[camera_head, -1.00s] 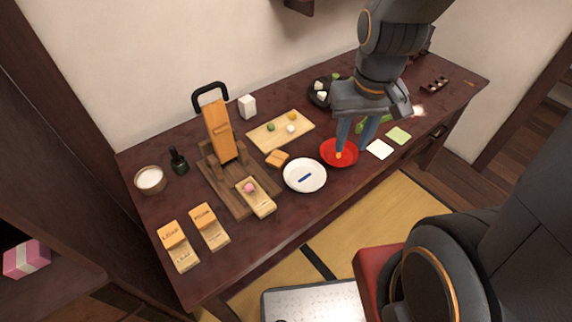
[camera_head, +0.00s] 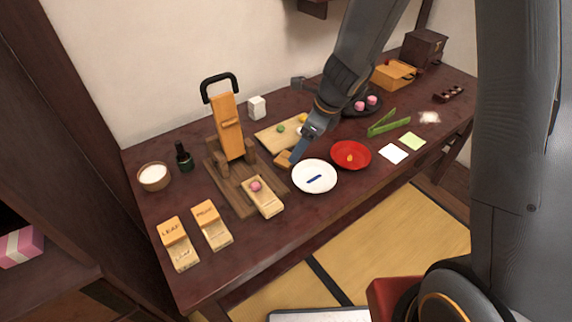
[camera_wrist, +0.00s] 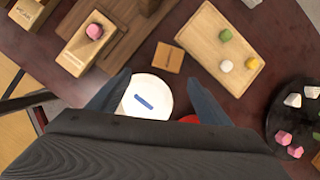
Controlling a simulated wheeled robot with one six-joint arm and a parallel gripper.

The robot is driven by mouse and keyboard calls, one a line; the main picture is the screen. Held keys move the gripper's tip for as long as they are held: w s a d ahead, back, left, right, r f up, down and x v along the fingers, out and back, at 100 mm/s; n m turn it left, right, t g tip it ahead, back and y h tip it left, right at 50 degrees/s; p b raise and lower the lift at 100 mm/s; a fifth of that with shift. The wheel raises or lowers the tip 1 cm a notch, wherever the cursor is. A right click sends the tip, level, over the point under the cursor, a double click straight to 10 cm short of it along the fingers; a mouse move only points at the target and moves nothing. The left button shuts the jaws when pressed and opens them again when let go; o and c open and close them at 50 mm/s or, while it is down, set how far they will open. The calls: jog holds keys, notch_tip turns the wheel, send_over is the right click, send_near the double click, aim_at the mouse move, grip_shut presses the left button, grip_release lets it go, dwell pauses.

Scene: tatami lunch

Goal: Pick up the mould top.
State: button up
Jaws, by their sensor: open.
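The mould top, a small orange-tan wooden block (camera_head: 284,159) with faint lettering, lies on the dark table between the press stand and the white plate. In the wrist view the block (camera_wrist: 168,57) lies just beyond the fingertips, between their lines. My gripper (camera_head: 299,149) is over the block's right side, fingers pointing down. In the wrist view my gripper (camera_wrist: 160,77) is open and empty, its two blue-grey fingers apart. The mould base (camera_head: 265,203), a pale wooden piece holding a pink ball, is left of the block.
The white plate (camera_head: 326,187) with a blue strip is close to the gripper, beside the red dish (camera_head: 364,163). The wooden press stand (camera_head: 219,178) rises at left. A pale board (camera_head: 266,138) with coloured balls is behind.

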aim_at(286, 160)
jog(key=f, duration=0.1)
jog(key=w+a+f+m, duration=0.1)
jog(key=w+f+m, duration=0.1)
jog(key=shift+a+f+b, duration=0.25)
jog(key=shift+a+b, duration=0.1)
jog(key=x, duration=0.5)
jog(key=shift+w+d+f, duration=0.1)
jog(key=shift+w+f, duration=0.15)
jog(key=shift+w, duration=0.1)
jog(key=c, duration=1.1)
